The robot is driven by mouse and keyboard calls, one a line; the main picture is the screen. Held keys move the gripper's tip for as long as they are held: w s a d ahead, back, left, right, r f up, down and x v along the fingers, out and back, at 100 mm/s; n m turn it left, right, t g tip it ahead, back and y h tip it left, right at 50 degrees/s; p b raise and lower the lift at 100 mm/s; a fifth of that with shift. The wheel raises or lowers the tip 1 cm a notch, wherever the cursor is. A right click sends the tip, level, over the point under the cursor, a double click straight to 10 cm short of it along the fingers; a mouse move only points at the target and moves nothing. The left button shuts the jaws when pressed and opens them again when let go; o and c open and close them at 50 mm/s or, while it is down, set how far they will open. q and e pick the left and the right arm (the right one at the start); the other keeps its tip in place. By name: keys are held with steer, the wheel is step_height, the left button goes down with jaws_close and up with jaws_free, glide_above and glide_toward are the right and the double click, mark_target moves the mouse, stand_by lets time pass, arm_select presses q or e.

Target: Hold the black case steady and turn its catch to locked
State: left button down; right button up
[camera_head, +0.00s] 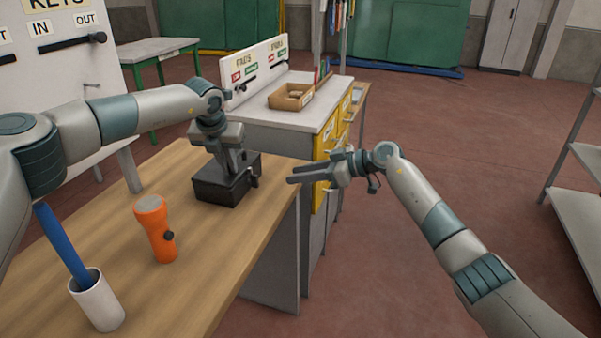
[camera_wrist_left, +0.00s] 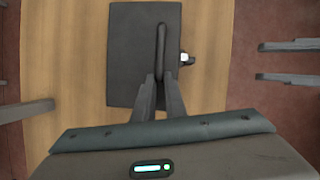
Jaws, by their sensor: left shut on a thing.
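The black case (camera_head: 222,190) stands upright near the bench's right edge. My left gripper (camera_head: 233,170) comes down on it from above. In the left wrist view its fingers (camera_wrist_left: 160,80) are shut on the long bar-like handle (camera_wrist_left: 161,45) on the case's top. The small catch (camera_head: 255,181) is on the case's right side. It also shows in the left wrist view, with a pale face (camera_wrist_left: 184,58); its setting cannot be read. My right gripper (camera_head: 290,175) is open and empty to the right of the case. Its parted fingers (camera_wrist_left: 262,62) point toward the catch side without touching.
An orange flashlight (camera_head: 155,230) and a white cup (camera_head: 96,302) holding a blue rod (camera_head: 62,245) stand on the wooden bench (camera_head: 215,245). Behind is a cabinet with a cardboard tray (camera_head: 291,97). A grey shelf (camera_head: 585,205) stands at right. Floor right of the bench is clear.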

arm_select(q)
steer(key=c, duration=1.7)
jaws_free()
steer(key=v, duration=1.1)
steer(key=shift+s+a+r, duration=0.1)
steer(key=shift+r, duration=0.3)
